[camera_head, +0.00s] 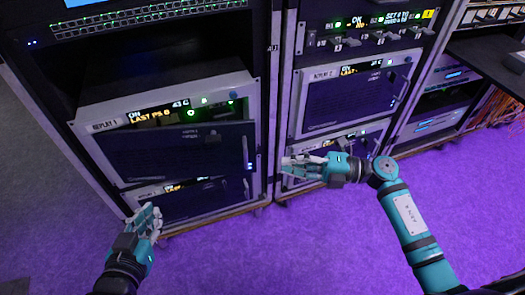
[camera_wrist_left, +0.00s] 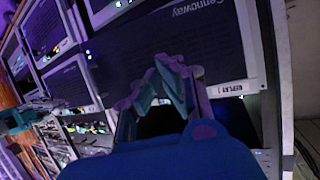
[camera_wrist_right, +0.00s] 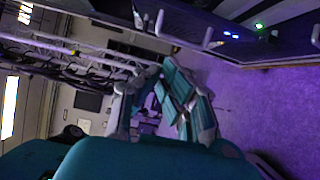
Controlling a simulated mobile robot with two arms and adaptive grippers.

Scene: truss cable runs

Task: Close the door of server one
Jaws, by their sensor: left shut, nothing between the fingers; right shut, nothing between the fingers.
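The unit labelled REPLAY 1 (camera_head: 106,124) sits in the left rack, and its label also shows in the left wrist view (camera_wrist_left: 226,89). Its dark door (camera_head: 175,152) stands slightly out from the frame on the right side, apparently ajar; the exact angle is hard to tell. My left gripper (camera_head: 150,212) is shut and empty, low in front of the rack, below the door's left part. Its closed fingers show in the left wrist view (camera_wrist_left: 165,75). My right gripper (camera_head: 288,161) is shut and empty, right of the door, in front of the right rack's lower units.
The REPLAY 2 unit (camera_head: 350,95) in the right rack has a door that looks flush. Another unit (camera_head: 205,197) sits below REPLAY 1. The purple-lit carpet (camera_head: 300,240) in front is clear. Orange cables (camera_head: 495,115) hang at the far right.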

